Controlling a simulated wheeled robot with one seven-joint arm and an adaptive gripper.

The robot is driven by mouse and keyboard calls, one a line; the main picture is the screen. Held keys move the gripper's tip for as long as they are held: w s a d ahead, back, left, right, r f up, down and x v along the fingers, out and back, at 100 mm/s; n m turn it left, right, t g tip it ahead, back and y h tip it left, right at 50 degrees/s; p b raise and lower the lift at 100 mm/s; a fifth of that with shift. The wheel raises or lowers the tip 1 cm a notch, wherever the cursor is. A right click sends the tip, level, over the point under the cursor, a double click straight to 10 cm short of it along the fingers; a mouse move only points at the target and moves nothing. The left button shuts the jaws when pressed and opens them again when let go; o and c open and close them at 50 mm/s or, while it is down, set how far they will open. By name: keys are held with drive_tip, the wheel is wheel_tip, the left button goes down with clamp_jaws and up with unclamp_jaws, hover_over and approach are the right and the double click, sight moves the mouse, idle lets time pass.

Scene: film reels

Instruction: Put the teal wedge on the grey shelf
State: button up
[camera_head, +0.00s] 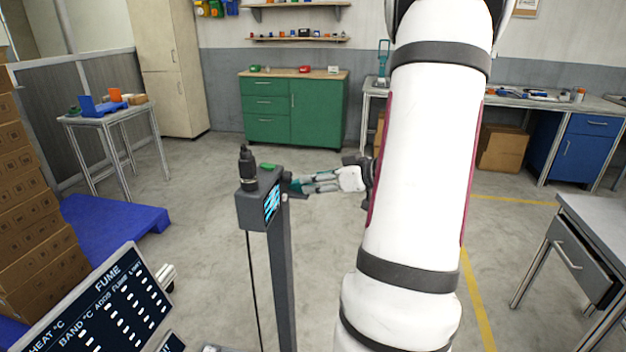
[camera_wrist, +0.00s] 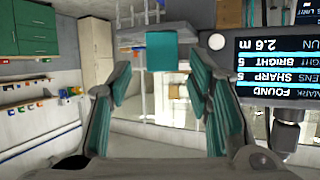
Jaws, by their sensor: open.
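My gripper (camera_head: 302,184) is stretched out to the left in the head view, close beside a dark post with a screen. In the wrist view my gripper (camera_wrist: 160,85) is open, its teal-sided fingers apart with nothing held between them. A flat-faced teal block (camera_wrist: 162,50), seemingly the teal wedge, shows ahead of the fingertips near the middle of the picture. I cannot pick out the grey shelf for certain.
The screen unit (camera_head: 262,200) stands close to the fingertips, and its screen (camera_wrist: 272,68) fills the right of the upside-down wrist view. A green cabinet (camera_head: 296,108) stands at the back wall. A table (camera_head: 108,114) with blue and orange parts is at left. Open floor lies between.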

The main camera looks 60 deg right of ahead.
drive_tip(key=p+v, duration=0.2)
drive_tip(key=v, duration=0.8)
drive_tip(key=w+a+r+g+h, duration=0.1)
drive_tip(key=w+a+r+h, duration=0.15)
drive_tip(key=w+r, duration=0.3)
drive_tip(key=w+a+r+g+h, duration=0.1)
drive_tip(key=w+r+h, duration=0.3)
drive_tip(key=w, duration=0.2)
drive_tip(key=s+a+f+g+y, duration=0.1)
drive_tip(key=s+a, duration=0.4)
drive_tip(key=a, duration=0.6)
drive_tip(key=s+a+f+g+y, duration=0.2)
drive_tip(key=s+a, duration=0.4)
drive_tip(key=a, duration=0.6)
drive_tip(key=s+a+f+g+y, duration=0.1)
drive_tip(key=s+a+g+y, duration=0.2)
drive_tip(key=a, duration=0.9)
drive_tip(key=s+g, duration=0.1)
drive_tip(key=s, duration=0.1)
drive_tip(key=shift+s+f+g, duration=0.3)
drive_tip(key=shift+f, duration=0.05)
drive_tip(key=shift+y, duration=0.25)
